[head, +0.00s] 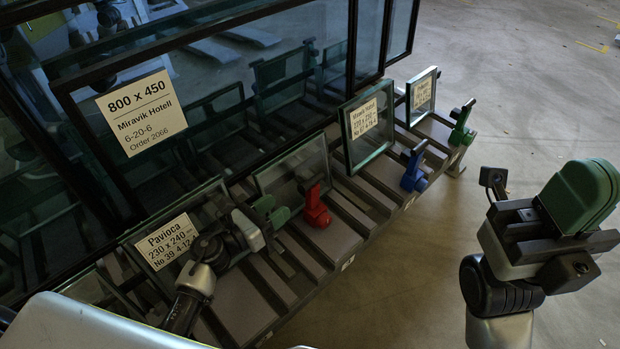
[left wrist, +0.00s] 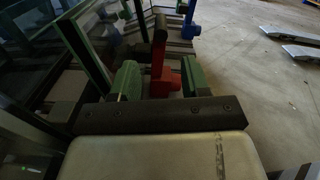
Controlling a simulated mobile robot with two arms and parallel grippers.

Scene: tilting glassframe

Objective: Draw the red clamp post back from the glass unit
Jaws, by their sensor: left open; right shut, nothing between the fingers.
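The red clamp post (head: 316,208) stands on the slatted rack, at the lower right of a small unlabelled glass unit (head: 290,172). I cannot tell whether it touches the glass. My left gripper (head: 272,209) is open, just left of the red post in the head view. In the left wrist view the red post (left wrist: 158,62) appears upright between the two green fingers (left wrist: 160,82), with its base partly hidden behind the gripper body. I see no grip on it. My right gripper (head: 585,190) is shut and empty, off to the right above the floor.
A blue post (head: 414,170) and a dark green post (head: 461,124) stand further along the rack (head: 375,203), by labelled glass units (head: 368,122). A Pavioca-labelled unit (head: 180,226) is beside my left arm. Large dark panes (head: 230,70) rise behind.

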